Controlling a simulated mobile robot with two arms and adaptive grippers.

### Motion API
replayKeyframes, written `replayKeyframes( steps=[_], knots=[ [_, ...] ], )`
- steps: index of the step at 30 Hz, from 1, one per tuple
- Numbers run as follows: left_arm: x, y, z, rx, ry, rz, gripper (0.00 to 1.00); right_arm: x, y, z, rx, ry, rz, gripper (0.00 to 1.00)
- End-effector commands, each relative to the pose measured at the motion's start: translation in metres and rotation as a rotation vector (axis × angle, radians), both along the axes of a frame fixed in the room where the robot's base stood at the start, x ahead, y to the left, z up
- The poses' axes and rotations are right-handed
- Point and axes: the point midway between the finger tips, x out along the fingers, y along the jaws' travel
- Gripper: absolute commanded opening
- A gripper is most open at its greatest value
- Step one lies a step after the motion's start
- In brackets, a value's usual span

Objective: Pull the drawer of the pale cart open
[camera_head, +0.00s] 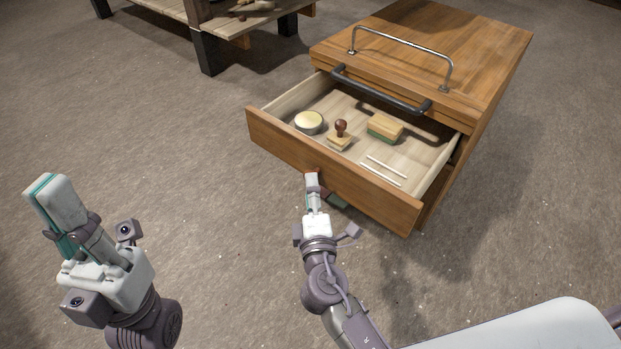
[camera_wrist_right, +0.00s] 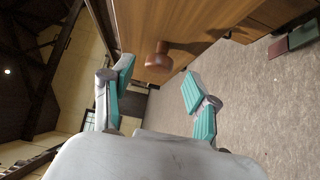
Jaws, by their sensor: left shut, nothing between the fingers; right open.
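The wooden cart (camera_head: 480,60) stands at the upper right with its drawer (camera_head: 330,170) pulled well out toward me. A round brown knob (camera_wrist_right: 158,62) on the drawer front shows in the right wrist view. My right gripper (camera_head: 312,180) is at the drawer front. In the right wrist view its teal-padded fingers (camera_wrist_right: 158,80) are spread, with the knob just beyond and between the tips, apparently not gripped. In the head view the gripper mostly hides the knob. My left gripper (camera_head: 50,195) is shut and empty at the lower left, away from the cart.
In the drawer lie a round tin (camera_head: 309,122), a stamp (camera_head: 340,134), a green-and-tan block (camera_head: 385,127) and white sticks (camera_head: 383,171). Green and dark red items (camera_wrist_right: 293,42) lie beyond the right gripper. A low bench (camera_head: 208,50) stands at the upper left. Floor between is clear.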

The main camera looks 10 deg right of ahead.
Motion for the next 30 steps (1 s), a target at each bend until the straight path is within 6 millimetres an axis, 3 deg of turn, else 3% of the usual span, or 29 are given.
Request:
replayKeyframes(
  steps=[6, 12, 30],
  knots=[
    [0.0, 0.0, 0.0, 0.0, -0.001, -0.001, 0.0, -0.047, 0.006, -0.001, -0.002, 0.002, 0.002, 0.59],
    [0.0, 0.0, 0.0, 0.001, -0.002, -0.001, 0.0, -0.072, 0.009, 0.0, -0.001, 0.001, 0.001, 0.59],
    [-0.001, 0.0, 0.001, 0.001, -0.002, -0.001, 0.0, -0.078, 0.009, 0.0, 0.0, 0.0, 0.0, 0.59]
  ],
)
